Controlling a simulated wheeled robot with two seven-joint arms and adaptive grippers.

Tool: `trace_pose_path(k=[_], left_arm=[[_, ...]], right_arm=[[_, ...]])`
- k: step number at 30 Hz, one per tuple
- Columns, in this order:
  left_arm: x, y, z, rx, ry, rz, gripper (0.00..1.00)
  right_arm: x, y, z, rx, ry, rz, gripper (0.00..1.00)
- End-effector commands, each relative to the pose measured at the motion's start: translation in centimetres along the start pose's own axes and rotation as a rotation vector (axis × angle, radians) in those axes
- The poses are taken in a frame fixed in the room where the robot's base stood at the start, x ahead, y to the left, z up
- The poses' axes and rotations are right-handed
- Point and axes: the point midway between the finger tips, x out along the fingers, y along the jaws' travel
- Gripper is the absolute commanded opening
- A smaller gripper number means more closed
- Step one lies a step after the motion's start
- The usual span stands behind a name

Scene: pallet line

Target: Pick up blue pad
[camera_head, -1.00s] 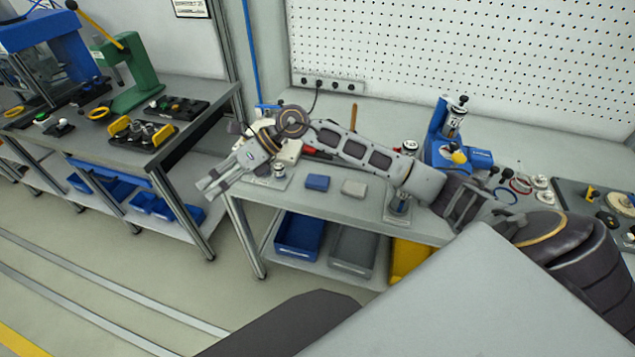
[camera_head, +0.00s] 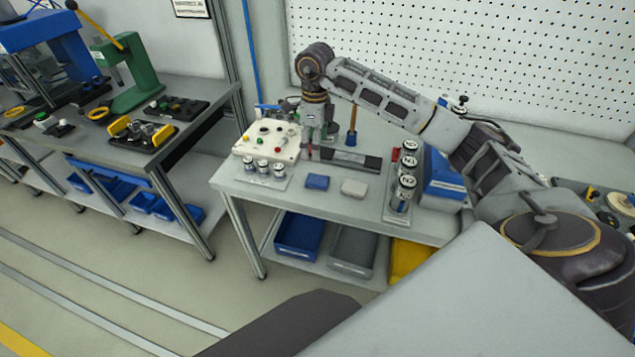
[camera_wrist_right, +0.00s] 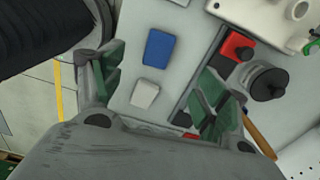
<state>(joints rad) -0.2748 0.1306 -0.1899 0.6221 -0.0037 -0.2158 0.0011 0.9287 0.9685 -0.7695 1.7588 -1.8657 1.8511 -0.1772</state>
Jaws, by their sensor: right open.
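The blue pad (camera_head: 317,182) lies flat on the grey workbench (camera_head: 300,205), near its front edge. In the right wrist view the blue pad (camera_wrist_right: 158,48) shows beyond the fingertips, in the upper middle, with nothing in the jaws. My right gripper (camera_head: 318,143) points down above the back part of the bench, behind the pad and apart from it. In the right wrist view its two fingers (camera_wrist_right: 163,82) are spread wide. My left gripper is in neither view.
A pale grey pad (camera_head: 354,188) lies just right of the blue one. A white button box (camera_head: 267,140) and small cylinders (camera_head: 263,166) stand to the left. Taller cylinders (camera_head: 402,195) and a blue fixture (camera_head: 442,180) stand to the right. Bins (camera_head: 298,237) sit below.

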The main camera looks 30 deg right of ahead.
Motion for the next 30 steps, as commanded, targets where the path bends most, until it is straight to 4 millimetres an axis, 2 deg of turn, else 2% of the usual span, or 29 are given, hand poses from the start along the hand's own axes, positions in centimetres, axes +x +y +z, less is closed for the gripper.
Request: trace_pose_path(k=[3,12,16,20,30], left_arm=[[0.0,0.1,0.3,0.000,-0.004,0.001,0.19],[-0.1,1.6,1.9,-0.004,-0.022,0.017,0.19],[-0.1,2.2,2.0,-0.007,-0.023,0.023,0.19],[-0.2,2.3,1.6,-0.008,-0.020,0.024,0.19],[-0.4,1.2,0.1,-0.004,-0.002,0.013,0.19]], right_arm=[[-0.2,-0.4,-0.5,0.007,0.020,-0.011,0.74],[-0.2,-0.4,-0.5,0.006,0.019,-0.010,0.74],[0.2,-0.4,-0.5,0.006,0.019,-0.009,0.74],[1.3,-0.4,-0.5,0.006,0.019,-0.009,0.74],[5.6,-0.3,-0.6,0.005,0.019,-0.007,0.74]])
